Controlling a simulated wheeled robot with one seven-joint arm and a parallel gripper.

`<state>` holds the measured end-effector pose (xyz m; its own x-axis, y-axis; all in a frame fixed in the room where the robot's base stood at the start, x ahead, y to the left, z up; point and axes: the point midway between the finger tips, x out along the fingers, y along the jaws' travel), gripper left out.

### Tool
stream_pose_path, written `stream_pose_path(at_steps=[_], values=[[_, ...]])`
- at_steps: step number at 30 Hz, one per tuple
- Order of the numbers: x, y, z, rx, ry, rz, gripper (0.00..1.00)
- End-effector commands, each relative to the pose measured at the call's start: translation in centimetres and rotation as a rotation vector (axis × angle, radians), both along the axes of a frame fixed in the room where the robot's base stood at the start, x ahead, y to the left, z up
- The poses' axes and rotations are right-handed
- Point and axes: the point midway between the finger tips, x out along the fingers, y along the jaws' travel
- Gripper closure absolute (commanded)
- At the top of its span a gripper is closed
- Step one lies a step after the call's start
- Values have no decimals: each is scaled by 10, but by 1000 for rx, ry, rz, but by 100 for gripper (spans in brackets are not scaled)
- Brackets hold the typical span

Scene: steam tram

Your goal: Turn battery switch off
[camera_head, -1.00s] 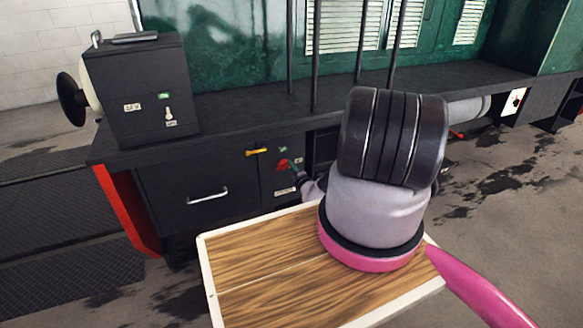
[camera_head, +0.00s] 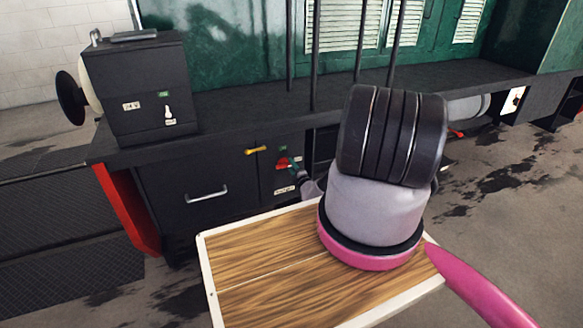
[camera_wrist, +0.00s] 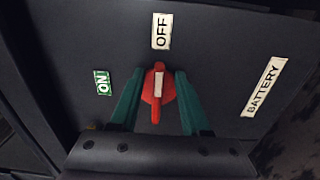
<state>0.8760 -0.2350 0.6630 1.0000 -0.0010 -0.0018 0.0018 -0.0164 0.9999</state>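The battery switch is a red rotary handle with a white stripe (camera_wrist: 157,92). In the wrist view it points up at the white OFF label (camera_wrist: 162,31); the green ON label (camera_wrist: 102,82) is to its left. A BATTERY label (camera_wrist: 262,87) is at the right. My gripper (camera_wrist: 160,76) is open, its teal fingers on either side of the handle with gaps showing. In the head view the switch (camera_head: 282,163) is small on the dark cabinet front, partly covered by my gripper (camera_head: 294,168).
A yellow lever (camera_head: 255,150) is just left of the switch, above a drawer with a metal handle (camera_head: 206,194). A black box with a small switch (camera_head: 150,95) stands on the dark bench (camera_head: 240,108). Thin vertical posts (camera_head: 316,50) rise behind my arm.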

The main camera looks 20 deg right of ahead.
Motion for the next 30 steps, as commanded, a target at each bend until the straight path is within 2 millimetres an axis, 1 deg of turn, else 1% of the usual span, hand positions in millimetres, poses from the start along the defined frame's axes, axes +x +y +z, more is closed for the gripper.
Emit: stream_pose_path(at_steps=[6,10,14,21,24,27,30], values=[[0,0,1,-1,-1,1,54],[-8,-1,0,-1,0,0,54],[-29,-1,0,2,2,-1,54],[-78,-1,0,2,1,-1,54],[-93,-1,0,1,1,-1,54],[-102,0,0,0,0,0,54],[-107,0,0,0,0,0,54]])
